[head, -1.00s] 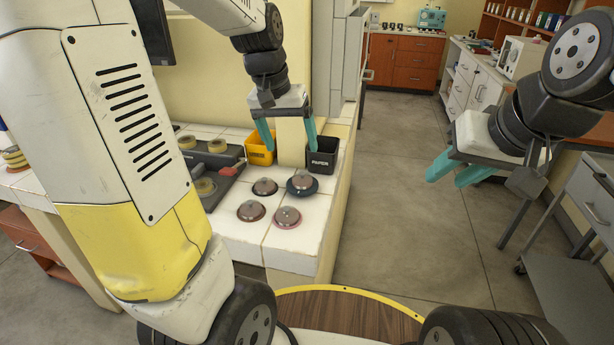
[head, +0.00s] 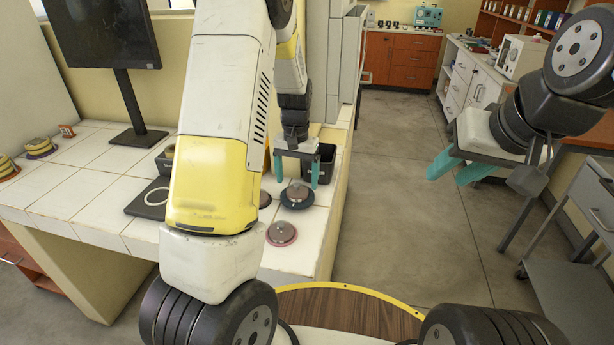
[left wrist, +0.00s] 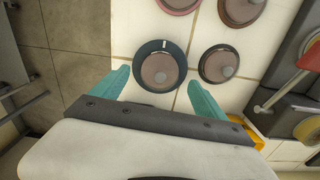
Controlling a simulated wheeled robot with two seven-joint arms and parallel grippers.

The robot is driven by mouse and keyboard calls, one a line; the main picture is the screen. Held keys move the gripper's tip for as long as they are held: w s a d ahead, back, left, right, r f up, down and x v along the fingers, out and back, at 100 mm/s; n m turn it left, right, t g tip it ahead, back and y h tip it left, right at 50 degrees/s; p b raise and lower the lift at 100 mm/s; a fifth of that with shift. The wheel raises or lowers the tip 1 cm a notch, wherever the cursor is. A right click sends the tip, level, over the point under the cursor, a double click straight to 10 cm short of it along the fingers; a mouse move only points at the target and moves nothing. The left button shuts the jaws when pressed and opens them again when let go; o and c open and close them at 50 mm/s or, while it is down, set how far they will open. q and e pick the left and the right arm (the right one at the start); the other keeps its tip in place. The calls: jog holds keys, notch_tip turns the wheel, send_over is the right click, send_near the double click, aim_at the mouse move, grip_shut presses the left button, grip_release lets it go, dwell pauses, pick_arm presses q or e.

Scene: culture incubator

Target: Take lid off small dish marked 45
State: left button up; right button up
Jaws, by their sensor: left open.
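Several small lidded dishes with knobs stand on the white tiled bench. One has a dark blue rim (head: 297,196) and a grey-brown lid; in the left wrist view this dish (left wrist: 160,70) has a white mark on its rim. No number 45 is legible. My left gripper (head: 298,183) is open and empty above and just behind the blue-rimmed dish. In the left wrist view its teal fingertips (left wrist: 157,80) straddle the near side of that dish, apart from it. My right gripper (head: 447,180) is open and empty over the floor at the right.
A pink-rimmed dish (head: 281,234) stands in front; a black-rimmed dish (left wrist: 219,63) is close beside the blue-rimmed one. A dark bin (head: 325,165) stands behind my left gripper. A monitor (head: 103,35) stands at left. My left arm hides part of the bench.

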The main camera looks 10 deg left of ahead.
pick_arm(q)
jog(key=shift+f, duration=0.85)
jog(key=c, duration=1.4)
jog(key=shift+r, duration=0.1)
